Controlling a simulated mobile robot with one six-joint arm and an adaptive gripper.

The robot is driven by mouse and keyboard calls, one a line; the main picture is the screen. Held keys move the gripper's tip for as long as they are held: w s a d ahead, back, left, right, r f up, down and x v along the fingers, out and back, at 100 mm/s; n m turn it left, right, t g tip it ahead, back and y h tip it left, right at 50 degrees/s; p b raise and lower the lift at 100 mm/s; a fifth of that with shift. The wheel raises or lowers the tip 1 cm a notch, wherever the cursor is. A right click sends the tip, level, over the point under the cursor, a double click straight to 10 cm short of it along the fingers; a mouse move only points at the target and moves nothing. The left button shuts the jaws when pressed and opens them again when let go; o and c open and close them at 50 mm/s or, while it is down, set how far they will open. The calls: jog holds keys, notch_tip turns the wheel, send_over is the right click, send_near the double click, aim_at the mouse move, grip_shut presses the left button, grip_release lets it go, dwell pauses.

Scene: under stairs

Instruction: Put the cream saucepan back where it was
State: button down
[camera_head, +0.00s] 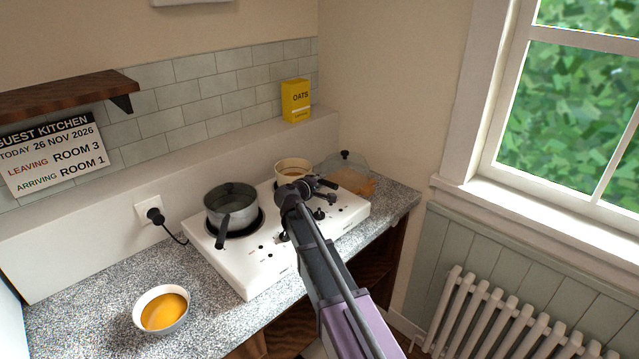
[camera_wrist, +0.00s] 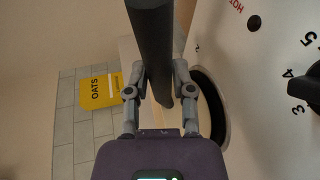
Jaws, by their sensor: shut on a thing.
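The cream saucepan (camera_head: 293,168) is at the right end of the white two-plate hob (camera_head: 247,284), partly hidden by my arm. My gripper (camera_head: 318,194) is beside it, on its near side. In the wrist view my gripper (camera_wrist: 161,88) is shut on a dark handle (camera_wrist: 158,45), which runs between the fingers; I take it as the cream saucepan's. The pan's body is not clear there. A dark ring (camera_wrist: 217,110) on the hob shows just right of the fingers. I cannot tell whether the pan rests on the hob or hangs slightly above it.
A grey saucepan (camera_head: 232,205) stands on the left plate, its handle pointing forward. A glass dome (camera_head: 347,166) stands right of the hob. A bowl of orange food (camera_head: 161,309) is on the left counter. A yellow oats box (camera_head: 296,101) stands on the back ledge.

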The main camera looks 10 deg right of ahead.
jog(key=shift+f, duration=0.25)
jog(key=shift+c, duration=2.4)
grip_release()
jog(key=shift+r, duration=0.1)
jog(key=shift+r, duration=0.15)
jog(key=shift+r, duration=0.15)
jog(key=p+v, duration=0.3)
jog(key=v, duration=0.9)
jog(key=shift+s+f, duration=0.1)
jog(key=shift+f, duration=0.1)
